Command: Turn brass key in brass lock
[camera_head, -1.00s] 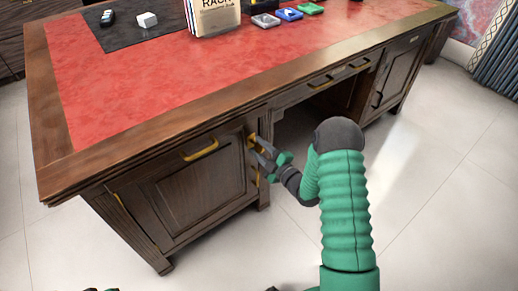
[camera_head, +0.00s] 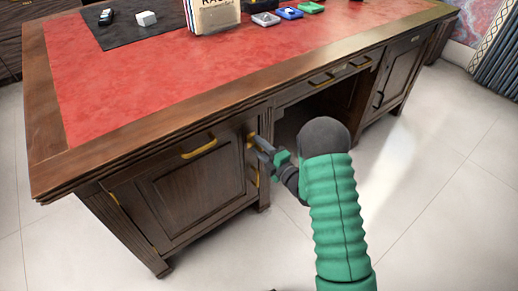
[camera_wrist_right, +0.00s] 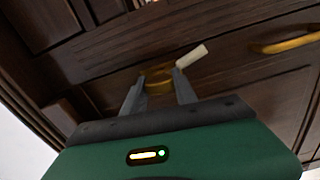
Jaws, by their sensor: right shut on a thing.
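The brass lock (camera_head: 251,140) is on the right edge of the desk's left cabinet front. In the right wrist view, brass (camera_wrist_right: 158,76) shows between and just beyond my fingertips; I cannot tell key from lock plate there. My right gripper (camera_head: 258,146) reaches the lock from the right, with its fingers shut on the brass key, which they mostly hide in the head view. The right gripper also shows in the right wrist view (camera_wrist_right: 160,84). A pale cream tab (camera_wrist_right: 191,58) sticks out beside the right finger. My left gripper is not in view.
The wooden desk has a red leather top (camera_head: 190,80). A brass handle (camera_head: 199,147) is on the cabinet left of the lock; it also shows in the wrist view (camera_wrist_right: 292,43). The kneehole is open to the right. Small items stand on the desktop's far side. The floor (camera_head: 430,180) is clear.

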